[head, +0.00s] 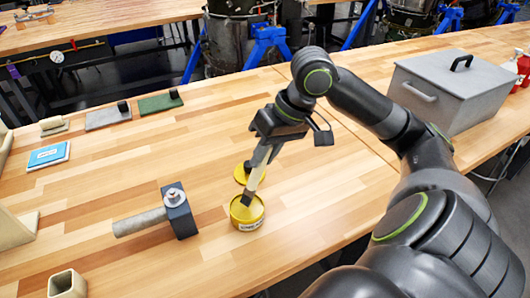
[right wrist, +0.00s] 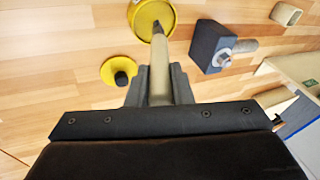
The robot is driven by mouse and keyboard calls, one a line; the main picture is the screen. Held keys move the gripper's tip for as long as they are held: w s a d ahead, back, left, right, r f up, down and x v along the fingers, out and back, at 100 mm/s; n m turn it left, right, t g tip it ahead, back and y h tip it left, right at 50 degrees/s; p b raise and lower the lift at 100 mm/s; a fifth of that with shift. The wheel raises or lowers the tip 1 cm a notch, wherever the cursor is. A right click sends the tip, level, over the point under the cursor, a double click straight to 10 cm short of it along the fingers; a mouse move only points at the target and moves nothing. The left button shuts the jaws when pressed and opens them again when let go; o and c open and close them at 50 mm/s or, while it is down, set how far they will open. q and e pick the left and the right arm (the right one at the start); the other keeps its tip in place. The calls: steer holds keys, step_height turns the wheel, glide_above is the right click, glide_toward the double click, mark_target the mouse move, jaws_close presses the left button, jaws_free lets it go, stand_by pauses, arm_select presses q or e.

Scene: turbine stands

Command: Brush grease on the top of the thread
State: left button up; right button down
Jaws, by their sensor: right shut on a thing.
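My right gripper (head: 264,152) is shut on a brush (head: 258,177) with a pale handle, which points down and slightly left. The brush's lower end is at the mouth of a yellow grease tin (head: 247,222); how deep it reaches is unclear. In the right wrist view the fingers (right wrist: 160,88) hold the brush handle (right wrist: 159,72), its tip over the tin (right wrist: 138,22). The threaded stud with a nut (head: 173,194) stands on a dark block (head: 183,221) left of the tin; it also shows in the right wrist view (right wrist: 222,60). My left gripper is out of view.
The tin's yellow lid (head: 241,175) with a black knob lies just behind the tin. A grey cylinder (head: 139,222) sticks out left of the block. A grey lidded box (head: 450,90) stands at the right. Pads and a blue booklet (head: 48,155) lie at back left.

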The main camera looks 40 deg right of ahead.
steer(key=shift+f, duration=0.5)
stand_by(2.4)
step_height(320, 180, up, 7)
steer(key=p, duration=0.9)
stand_by(0.5)
